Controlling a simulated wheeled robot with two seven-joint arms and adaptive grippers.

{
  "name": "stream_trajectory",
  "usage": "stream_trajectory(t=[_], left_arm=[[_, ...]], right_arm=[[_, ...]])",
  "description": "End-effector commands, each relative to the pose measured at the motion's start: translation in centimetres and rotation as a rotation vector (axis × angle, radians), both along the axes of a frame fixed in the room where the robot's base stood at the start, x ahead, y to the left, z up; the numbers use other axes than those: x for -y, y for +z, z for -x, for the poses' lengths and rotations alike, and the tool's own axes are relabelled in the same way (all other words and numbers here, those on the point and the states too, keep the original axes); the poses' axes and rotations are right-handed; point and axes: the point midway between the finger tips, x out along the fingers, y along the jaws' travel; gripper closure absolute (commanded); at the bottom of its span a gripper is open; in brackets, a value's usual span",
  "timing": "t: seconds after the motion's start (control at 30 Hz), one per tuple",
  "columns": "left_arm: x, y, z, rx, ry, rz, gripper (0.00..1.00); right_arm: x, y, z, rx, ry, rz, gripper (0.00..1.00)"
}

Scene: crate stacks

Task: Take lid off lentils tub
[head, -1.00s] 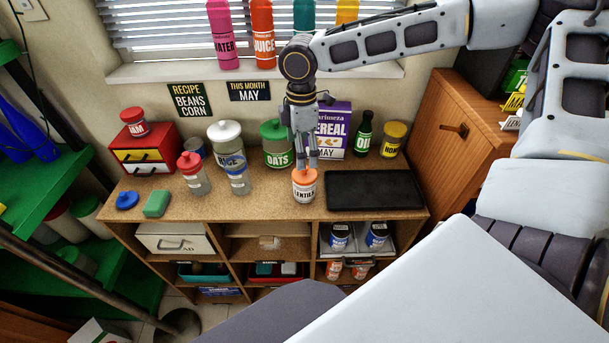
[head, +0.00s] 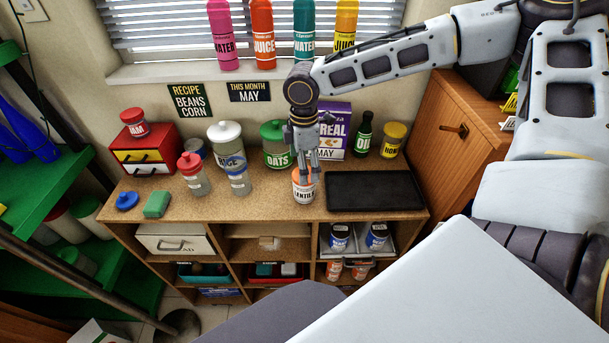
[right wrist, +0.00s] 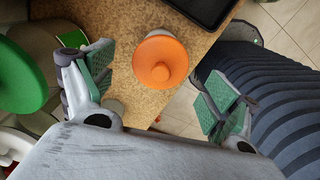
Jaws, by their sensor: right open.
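The lentils tub (head: 303,193) stands upright on the cork-like worktop, white with a dark label and an orange lid. In the head view my right gripper (head: 307,176) is at the top of the tub and its fingers partly hide the lid. In the right wrist view the round orange lid (right wrist: 160,62) with its knob lies between the two spread green-padded fingers of my right gripper (right wrist: 158,88), with a gap to each. The gripper is open and empty, and the lid is on the tub. My left gripper is in no view.
A black tray (head: 375,190) lies just right of the tub. The oats tub (head: 277,150) and a purple cereal box (head: 333,130) stand behind it. Several jars stand to the left. The worktop's front edge is close in front of the tub.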

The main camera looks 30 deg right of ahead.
Motion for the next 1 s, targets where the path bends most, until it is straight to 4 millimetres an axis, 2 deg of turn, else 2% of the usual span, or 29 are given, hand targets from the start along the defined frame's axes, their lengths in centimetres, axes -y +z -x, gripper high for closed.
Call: stream_trajectory(t=[0.1,0.3,0.53,0.8,1.0], left_arm=[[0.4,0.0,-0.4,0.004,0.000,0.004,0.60],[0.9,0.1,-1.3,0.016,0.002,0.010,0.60],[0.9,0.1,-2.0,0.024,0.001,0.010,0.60],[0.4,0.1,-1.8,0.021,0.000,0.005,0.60],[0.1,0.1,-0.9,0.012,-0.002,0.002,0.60]], right_arm=[[0.1,-1.4,0.1,-0.003,0.000,0.001,0.12],[0.2,-2.6,0.1,-0.001,0.001,0.001,0.12],[0.2,-2.7,0.1,0.000,0.000,0.001,0.12],[0.1,-2.7,0.1,0.000,0.000,0.001,0.12],[0.1,-2.7,0.1,0.000,0.000,0.001,0.38]])
